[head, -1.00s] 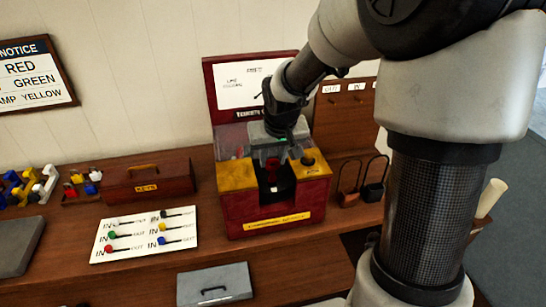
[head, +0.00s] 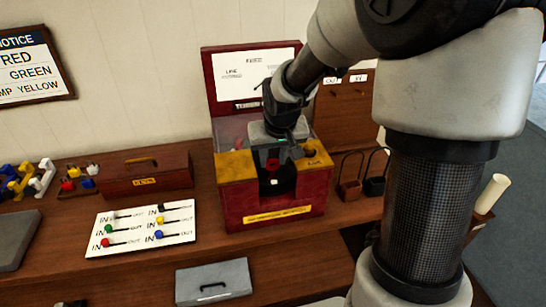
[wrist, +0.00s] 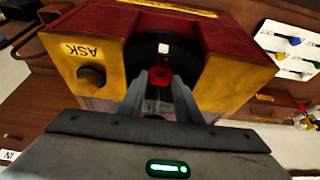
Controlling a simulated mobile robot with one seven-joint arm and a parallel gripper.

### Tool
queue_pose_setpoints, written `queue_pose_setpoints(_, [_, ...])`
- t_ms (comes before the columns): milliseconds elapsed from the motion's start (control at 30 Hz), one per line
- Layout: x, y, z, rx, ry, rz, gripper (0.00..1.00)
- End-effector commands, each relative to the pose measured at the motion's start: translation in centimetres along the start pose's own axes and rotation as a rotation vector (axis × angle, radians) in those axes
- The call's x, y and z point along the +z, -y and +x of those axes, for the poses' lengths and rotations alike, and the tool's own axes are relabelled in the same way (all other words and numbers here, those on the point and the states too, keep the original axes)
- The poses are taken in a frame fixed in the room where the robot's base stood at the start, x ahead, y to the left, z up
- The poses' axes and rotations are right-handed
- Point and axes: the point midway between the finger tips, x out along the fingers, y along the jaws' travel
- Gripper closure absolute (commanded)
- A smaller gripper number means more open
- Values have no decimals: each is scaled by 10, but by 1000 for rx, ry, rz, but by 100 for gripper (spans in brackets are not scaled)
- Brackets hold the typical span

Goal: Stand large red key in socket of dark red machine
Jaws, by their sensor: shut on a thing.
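The dark red machine (head: 240,205) with a yellow top stands on the wooden bench in the head view. It also fills the upper part of the wrist view (wrist: 223,38). My gripper (head: 276,160) is over the dark recess in the machine's front middle. In the wrist view my gripper (wrist: 160,90) points into this recess, its fingers shut on the large red key (wrist: 161,77). Only a round red part of the key shows between the fingertips; its lower part and the socket are hidden.
A black knob (wrist: 92,77) beside an ASK label stands on the machine's yellow top. A white board with coloured-knob levers (head: 140,230), a red box (head: 145,178) and padlocks (head: 350,188) flank the machine. A grey box (head: 213,283) lies in front.

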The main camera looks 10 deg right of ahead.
Motion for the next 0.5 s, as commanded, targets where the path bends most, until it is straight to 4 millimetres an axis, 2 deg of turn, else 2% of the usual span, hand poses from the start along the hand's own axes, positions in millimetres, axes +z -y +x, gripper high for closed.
queue_pose_setpoints(500, [6,0,14,0,-1,0,94])
